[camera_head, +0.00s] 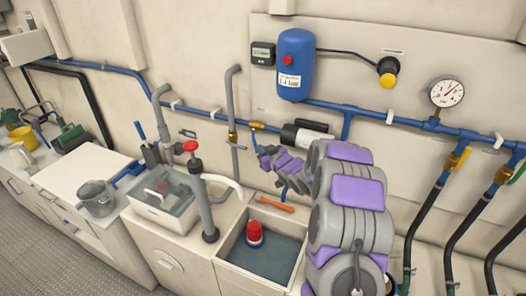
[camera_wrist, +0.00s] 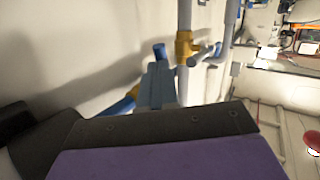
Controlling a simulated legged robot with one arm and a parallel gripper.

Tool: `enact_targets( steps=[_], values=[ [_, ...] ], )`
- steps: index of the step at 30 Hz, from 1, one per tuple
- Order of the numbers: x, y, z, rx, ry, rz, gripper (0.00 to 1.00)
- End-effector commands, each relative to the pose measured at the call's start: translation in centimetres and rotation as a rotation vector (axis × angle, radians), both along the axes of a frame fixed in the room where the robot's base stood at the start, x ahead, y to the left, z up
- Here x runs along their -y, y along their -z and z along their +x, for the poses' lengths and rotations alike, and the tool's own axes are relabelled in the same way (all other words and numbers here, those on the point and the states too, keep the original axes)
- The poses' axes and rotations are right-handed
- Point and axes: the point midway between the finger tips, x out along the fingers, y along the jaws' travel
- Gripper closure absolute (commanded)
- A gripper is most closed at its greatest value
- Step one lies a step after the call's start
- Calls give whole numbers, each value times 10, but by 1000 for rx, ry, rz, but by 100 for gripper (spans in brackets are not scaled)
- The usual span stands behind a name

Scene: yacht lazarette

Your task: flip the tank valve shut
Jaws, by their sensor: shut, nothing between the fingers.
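My gripper (camera_head: 262,156) is at the end of my purple and grey arm, near the wall pipes. In the wrist view, its narrow grey fingers (camera_wrist: 156,82) are shut and empty. A small brass valve with an orange handle (camera_head: 257,125) sits on the blue pipe just above my gripper in the head view. In the wrist view, a brass fitting (camera_wrist: 187,46) on a grey upright pipe is beyond the fingertips, with blue pipe ends close by. I cannot tell which valve is the tank valve, or whether the fingers touch anything.
A blue tank (camera_head: 295,65) hangs on the wall above. A red-handled valve (camera_head: 190,147) stands by the sink (camera_head: 160,212). An open bin of water (camera_head: 262,255) holds a red object.

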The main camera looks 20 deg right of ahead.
Motion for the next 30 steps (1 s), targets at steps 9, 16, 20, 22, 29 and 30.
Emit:
enact_targets(
  steps=[9,16,20,22,29,30],
  values=[
    [-7,10,8,128,-1,135,100],
    [-9,12,11,184,0,186,100],
    [-9,11,11,188,1,187,100],
    [-9,11,11,188,1,187,100],
    [-10,11,11,187,0,186,100],
    [-11,11,10,187,-1,186,100]
  ],
)
